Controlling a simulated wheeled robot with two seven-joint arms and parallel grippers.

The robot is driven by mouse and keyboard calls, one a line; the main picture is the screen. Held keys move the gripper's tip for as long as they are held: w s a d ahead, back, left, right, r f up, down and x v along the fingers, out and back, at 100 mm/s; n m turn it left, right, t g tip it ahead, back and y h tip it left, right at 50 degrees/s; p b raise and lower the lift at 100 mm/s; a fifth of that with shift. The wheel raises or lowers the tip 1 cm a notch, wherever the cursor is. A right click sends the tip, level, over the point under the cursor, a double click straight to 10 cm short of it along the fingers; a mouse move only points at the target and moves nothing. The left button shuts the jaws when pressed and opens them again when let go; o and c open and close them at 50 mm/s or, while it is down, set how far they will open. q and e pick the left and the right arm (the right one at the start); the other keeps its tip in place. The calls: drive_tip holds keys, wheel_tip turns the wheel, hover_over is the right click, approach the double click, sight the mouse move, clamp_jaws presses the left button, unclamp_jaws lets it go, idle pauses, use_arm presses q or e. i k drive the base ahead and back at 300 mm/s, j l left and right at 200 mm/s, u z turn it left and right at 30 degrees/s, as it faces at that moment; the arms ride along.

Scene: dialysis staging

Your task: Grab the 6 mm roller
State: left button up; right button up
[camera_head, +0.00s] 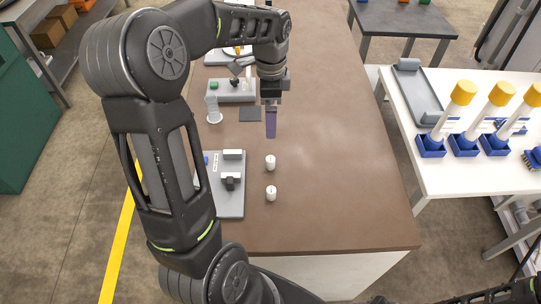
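Two small white cylinders stand upright on the brown table: a farther one (270,162) and a nearer one (271,193). They look like rollers, but no size marking is readable, so I cannot tell which is the 6 mm one. My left gripper (271,134) points down above the table, just beyond the farther cylinder in the picture and apart from it. Its purple-grey finger area is seen edge-on, so I cannot tell whether it is open or shut. My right gripper is not in view; only dark arm parts show at the lower right.
A grey plate with black and white fittings (231,205) lies left of the cylinders, partly behind my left arm. Farther back are a dark square pad (250,114) and another fixture (220,97). The table's right half is clear.

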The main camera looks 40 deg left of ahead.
sight(269, 160)
drive_tip(key=k+l, duration=0.75)
drive_tip(key=l, duration=0.25)
